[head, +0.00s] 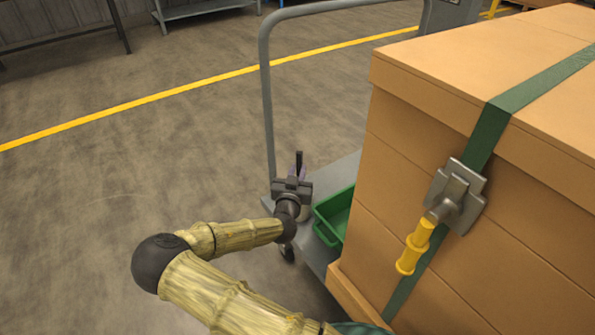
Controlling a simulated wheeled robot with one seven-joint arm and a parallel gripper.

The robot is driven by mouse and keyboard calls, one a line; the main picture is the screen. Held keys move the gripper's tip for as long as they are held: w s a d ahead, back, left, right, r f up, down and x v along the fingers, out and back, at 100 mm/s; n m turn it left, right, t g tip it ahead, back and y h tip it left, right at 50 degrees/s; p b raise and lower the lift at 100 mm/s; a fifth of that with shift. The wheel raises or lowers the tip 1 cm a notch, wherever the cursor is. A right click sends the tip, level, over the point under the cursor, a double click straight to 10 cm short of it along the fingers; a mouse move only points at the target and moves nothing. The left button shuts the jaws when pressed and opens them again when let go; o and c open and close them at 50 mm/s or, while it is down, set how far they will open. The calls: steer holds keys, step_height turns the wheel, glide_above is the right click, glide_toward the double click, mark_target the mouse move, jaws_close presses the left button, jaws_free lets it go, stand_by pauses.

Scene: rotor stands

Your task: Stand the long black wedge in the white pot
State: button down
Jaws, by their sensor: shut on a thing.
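My gripper (297,176) is at the near left corner of the grey trolley deck, seen from behind. It is shut on the long black wedge (299,160), whose dark narrow upper part sticks up above the fingers. The wedge looks roughly upright. Its lower end is hidden by my gripper and wrist. A small pale patch shows just right of my wrist; I cannot tell whether it is the white pot. No other part of a white pot can be made out.
A green bin (331,218) stands on the trolley deck (345,170), right of my wrist. A large tan crate (400,190) with a green strap and yellow-handled buckle (440,215) fills the right. The trolley's grey handle (266,110) rises behind my gripper. Floor at left is clear.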

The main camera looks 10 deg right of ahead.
step_height(320, 180, down, 9)
steer(key=b, duration=0.5)
steer(key=shift+r+b, duration=0.15)
steer(key=shift+b, duration=0.2)
steer(key=shift+s, duration=0.15)
steer(key=c, duration=1.3)
jaws_free()
steer(key=shift+o, duration=0.2)
steer(key=p+v, duration=0.4)
steer(key=v, duration=1.3)
steer(key=shift+a+r+p, duration=0.2)
steer(key=shift+r+p, duration=0.1)
steer(key=shift+r, duration=0.1)
steer(key=shift+s, duration=0.1)
